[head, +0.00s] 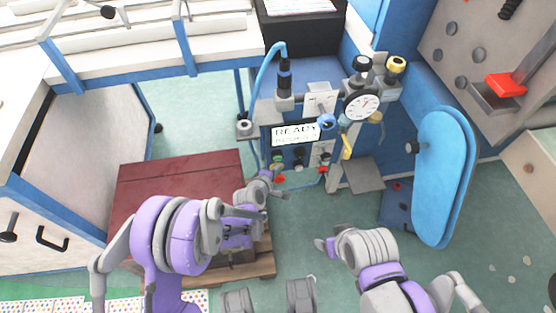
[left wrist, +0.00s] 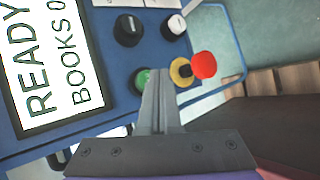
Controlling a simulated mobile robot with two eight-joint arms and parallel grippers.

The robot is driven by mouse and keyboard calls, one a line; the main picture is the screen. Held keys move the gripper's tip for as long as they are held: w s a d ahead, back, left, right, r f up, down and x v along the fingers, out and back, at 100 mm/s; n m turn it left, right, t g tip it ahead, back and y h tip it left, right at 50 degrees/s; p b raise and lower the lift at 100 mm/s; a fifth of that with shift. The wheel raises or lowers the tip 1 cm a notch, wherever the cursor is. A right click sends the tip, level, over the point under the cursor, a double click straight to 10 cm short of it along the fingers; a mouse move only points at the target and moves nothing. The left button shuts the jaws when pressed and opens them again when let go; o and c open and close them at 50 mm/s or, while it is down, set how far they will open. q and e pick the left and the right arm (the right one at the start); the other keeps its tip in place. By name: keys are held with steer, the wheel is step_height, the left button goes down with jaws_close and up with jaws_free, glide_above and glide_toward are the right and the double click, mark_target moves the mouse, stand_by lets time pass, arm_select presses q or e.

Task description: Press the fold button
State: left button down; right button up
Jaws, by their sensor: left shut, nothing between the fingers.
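The machine's panel carries a display (head: 296,132) reading READY, with "BOOKS 0" legible in the left wrist view (left wrist: 45,55). Beside the display are a green button (left wrist: 142,80), a black knob (left wrist: 128,29), a white-topped knob (left wrist: 175,25) and a red button on a yellow collar (left wrist: 203,65). No fold label is readable. My left gripper (head: 272,181) is at the lower panel. In the left wrist view its shut, empty fingers (left wrist: 160,88) partly overlap the green button; I cannot tell whether they touch it. My right gripper (head: 322,244) is low over the floor, its jaws unclear.
A dark red crate or box top (head: 165,185) on a wooden pallet lies left of the machine. A round gauge (head: 362,105) and a yellow handle (head: 347,147) stand at its right. A blue padded panel (head: 440,175) is farther right. Open green floor lies between.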

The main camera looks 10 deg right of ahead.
arm_select(q)
steer(key=shift+w, duration=0.15)
stand_by(0.4)
steer(key=shift+w, duration=0.3)
